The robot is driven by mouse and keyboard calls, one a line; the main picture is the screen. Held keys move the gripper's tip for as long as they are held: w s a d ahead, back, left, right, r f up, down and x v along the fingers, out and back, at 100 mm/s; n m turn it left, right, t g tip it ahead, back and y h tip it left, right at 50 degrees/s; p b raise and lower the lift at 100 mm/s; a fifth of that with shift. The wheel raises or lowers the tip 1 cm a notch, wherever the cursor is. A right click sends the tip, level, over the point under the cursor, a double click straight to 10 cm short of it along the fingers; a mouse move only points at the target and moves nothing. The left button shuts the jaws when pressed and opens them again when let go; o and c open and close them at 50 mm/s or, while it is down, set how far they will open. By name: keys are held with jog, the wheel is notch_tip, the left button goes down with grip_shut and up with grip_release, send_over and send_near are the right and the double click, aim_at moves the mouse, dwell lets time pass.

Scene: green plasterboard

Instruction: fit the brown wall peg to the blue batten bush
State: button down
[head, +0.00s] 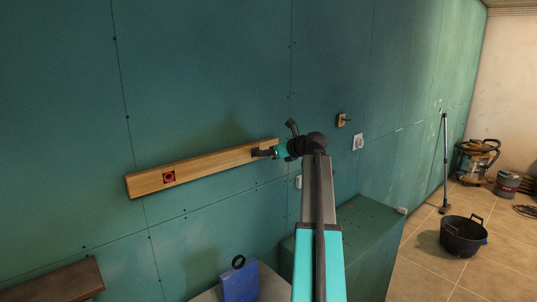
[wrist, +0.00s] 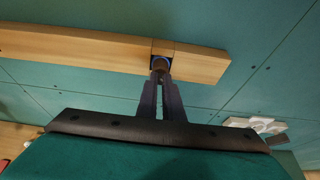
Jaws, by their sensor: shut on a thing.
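A wooden batten (head: 210,170) runs across the green wall; it also fills the upper part of the wrist view (wrist: 80,48). A red bush (head: 169,177) on a dark square sits near its left end. The blue bush (wrist: 161,61) shows as a blue ring in a dark square near the batten's other end. My gripper (wrist: 161,80) is shut on the brown wall peg (wrist: 160,67), whose end lies in front of the blue ring. I cannot tell how deep the peg sits in the bush. In the head view my gripper (head: 262,153) is at the batten's right end and hides the blue bush.
A blue case (head: 240,287) with a black ring (head: 238,262) stands below the batten. A brown surface (head: 55,284) is at the lower left, a green box (head: 365,232) right of my arm. A wooden wall hook (head: 341,119) and a white socket (head: 358,142) are further right. A black bucket (head: 463,239) stands on the floor.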

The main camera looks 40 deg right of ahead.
jog(key=c, duration=1.8)
grip_release()
jog(key=shift+w, duration=0.1)
jog(key=shift+b+v, duration=2.5)
jog(key=shift+v, duration=4.45)
